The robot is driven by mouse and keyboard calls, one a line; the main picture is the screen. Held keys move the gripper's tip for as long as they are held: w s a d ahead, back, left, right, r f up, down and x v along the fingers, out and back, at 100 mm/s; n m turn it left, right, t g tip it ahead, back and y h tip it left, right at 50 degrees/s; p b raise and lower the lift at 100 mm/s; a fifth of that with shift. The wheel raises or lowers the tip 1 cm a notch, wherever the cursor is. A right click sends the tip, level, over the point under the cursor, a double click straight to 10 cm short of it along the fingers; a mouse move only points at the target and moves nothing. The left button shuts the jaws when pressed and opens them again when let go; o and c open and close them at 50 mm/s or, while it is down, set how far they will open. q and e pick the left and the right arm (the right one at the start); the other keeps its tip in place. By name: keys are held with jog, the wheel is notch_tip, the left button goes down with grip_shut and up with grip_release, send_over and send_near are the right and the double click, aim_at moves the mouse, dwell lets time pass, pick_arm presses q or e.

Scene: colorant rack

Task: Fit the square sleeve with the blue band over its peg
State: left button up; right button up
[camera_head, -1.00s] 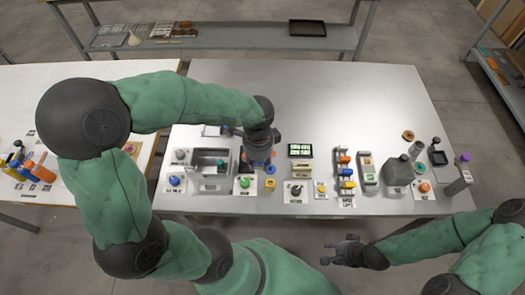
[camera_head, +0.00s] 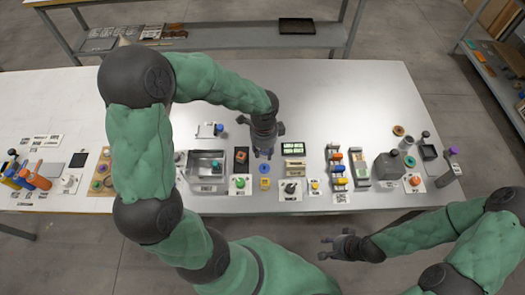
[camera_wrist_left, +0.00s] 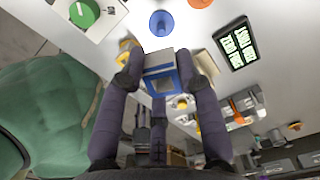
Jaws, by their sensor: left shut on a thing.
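My left gripper (camera_head: 264,150) is over the white table, left of the lit display. In the left wrist view, my left gripper (camera_wrist_left: 160,72) is shut on a square sleeve (camera_wrist_left: 160,70) with a blue band, its fingertips on opposite sides. A round blue piece (camera_wrist_left: 162,22) stands close to it on the table, with an orange round piece (camera_wrist_left: 198,3) and a yellow piece (camera_wrist_left: 125,45) in the same row. I cannot tell which of these, if any, is the sleeve's peg. My right gripper (camera_head: 332,246) is open and empty, off the table's near edge.
A green knob on a plate (camera_head: 240,184) and a grey open bin (camera_head: 205,163) are left of the left gripper. The display (camera_head: 293,148) and a black knob plate (camera_head: 290,188) are at its right. The table's back (camera_head: 330,95) is clear.

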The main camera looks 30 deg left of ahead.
aim_at(264, 165)
dwell(0.3)
pick_arm(q)
jog(key=shift+f+b, duration=1.95)
jog(key=shift+f, duration=0.95)
jog(key=shift+f+b, duration=1.35)
jog(key=shift+f, duration=0.6)
jog(key=o, duration=0.9)
jog(key=shift+r, duration=0.1)
notch_tip(264, 165, up, 12)
